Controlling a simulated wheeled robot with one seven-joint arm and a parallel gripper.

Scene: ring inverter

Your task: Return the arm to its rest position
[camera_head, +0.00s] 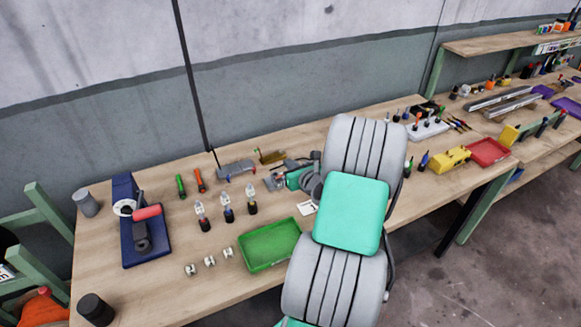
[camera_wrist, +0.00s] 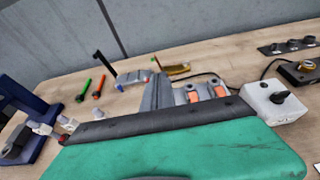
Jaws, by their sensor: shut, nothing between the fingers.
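My arm rises from the lower edge of the head view, with grey ribbed links and a green cover, and bends over the workbench (camera_head: 150,285). Its end reaches left of the upper link. My gripper (camera_head: 273,183) is small in this view, above the back-middle of the bench, and is shut and empty. In the wrist view my green hand housing with its dark edge fills the lower part. Grey parts with orange patches show just beyond it, and their details are hard to make out. My arm hides part of the bench behind it.
A green tray (camera_head: 268,246) lies left of my arm. A blue stand (camera_head: 146,240) with a red-handled tool is at the left. Several small bottles and metal pieces stand between. A yellow box (camera_head: 449,158) and red tray (camera_head: 489,152) are at the right. The front-left bench is mostly clear.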

